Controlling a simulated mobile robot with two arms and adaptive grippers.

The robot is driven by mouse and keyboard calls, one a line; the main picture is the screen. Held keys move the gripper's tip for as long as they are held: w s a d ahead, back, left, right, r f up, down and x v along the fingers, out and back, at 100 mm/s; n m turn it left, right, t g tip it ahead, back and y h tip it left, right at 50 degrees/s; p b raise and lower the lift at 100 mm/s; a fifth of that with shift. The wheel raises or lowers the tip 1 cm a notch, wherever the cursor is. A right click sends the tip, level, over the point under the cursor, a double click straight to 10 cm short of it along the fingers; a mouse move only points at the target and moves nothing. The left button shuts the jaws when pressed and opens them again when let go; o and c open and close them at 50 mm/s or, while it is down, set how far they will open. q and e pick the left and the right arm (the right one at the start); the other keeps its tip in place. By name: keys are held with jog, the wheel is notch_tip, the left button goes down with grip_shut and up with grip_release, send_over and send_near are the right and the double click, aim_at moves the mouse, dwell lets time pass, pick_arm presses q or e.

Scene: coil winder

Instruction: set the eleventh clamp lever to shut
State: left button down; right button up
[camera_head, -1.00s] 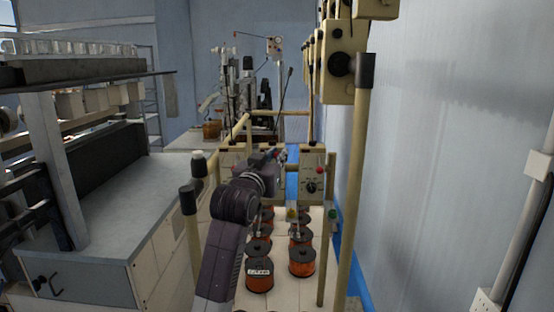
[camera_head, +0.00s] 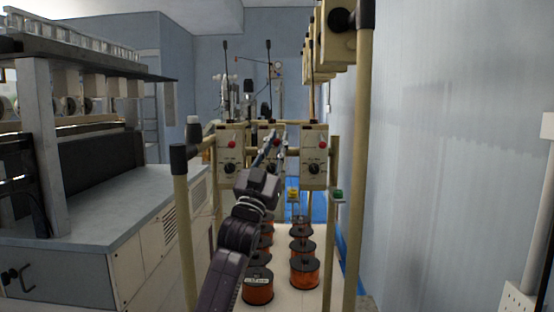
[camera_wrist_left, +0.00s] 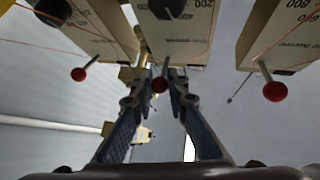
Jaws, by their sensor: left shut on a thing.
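Clamp levers with red ball ends stick out from a row of beige control boxes. In the head view, one red-ended lever (camera_head: 232,143) is on the left box and another (camera_head: 322,144) is on the right box. My left gripper (camera_head: 273,147) is in front of the middle box (camera_head: 268,128) and covers much of it. In the left wrist view, the gripper's fingers (camera_wrist_left: 161,78) are closed around the middle red-ended lever (camera_wrist_left: 159,84). Red-ended levers show on either side (camera_wrist_left: 79,74), (camera_wrist_left: 272,91). No number marks which one is the eleventh. My right gripper is out of sight.
Orange wire spools (camera_head: 304,270) stand in two rows below the boxes. Beige posts (camera_head: 187,235) frame the machine on both sides. A grey-topped bench (camera_head: 130,195) is at left, a pale blue wall (camera_head: 450,170) at right.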

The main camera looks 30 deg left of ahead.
pick_arm(q)
jog(key=shift+w+f+m+t+h+b, duration=0.2)
jog(key=shift+f+m+t+h+b, duration=0.5)
jog(key=shift+b, duration=0.55)
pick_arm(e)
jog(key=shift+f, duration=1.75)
pick_arm(q)
jog(key=shift+r, duration=0.15)
jog(key=c, duration=1.9)
grip_release()
jog(key=shift+r, duration=0.1)
jog(key=shift+s, duration=0.1)
jog(key=v, duration=1.2)
jog(key=shift+f, duration=0.2)
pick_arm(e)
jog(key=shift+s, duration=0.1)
